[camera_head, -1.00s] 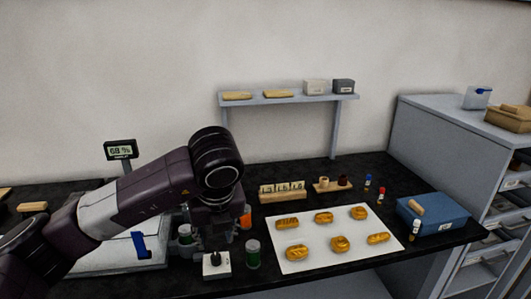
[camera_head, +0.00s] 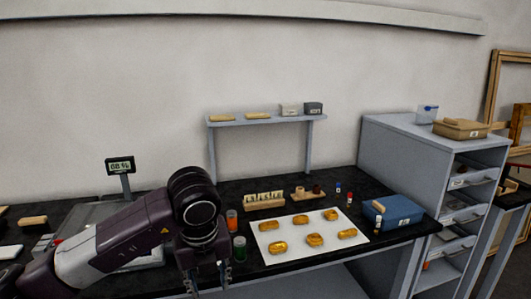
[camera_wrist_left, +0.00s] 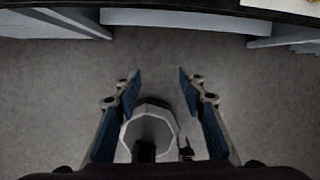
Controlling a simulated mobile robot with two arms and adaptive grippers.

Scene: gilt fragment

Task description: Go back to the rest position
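My left gripper (camera_head: 207,277) hangs pointing down at the front edge of the dark worktable (camera_head: 285,266), left of the white sheet. In the left wrist view its two blue-padded fingers (camera_wrist_left: 160,80) are spread apart with nothing between them. Below them I see grey floor (camera_wrist_left: 150,60) and a pale many-sided part I cannot identify. My right gripper is not in view.
A white sheet (camera_head: 285,246) with several gilt fragments (camera_head: 314,240) lies on the table. Near my arm stand a green jar (camera_head: 239,249) and an orange jar (camera_head: 232,220). A blue box (camera_head: 398,212) is at the right, beside a grey cabinet (camera_head: 400,150).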

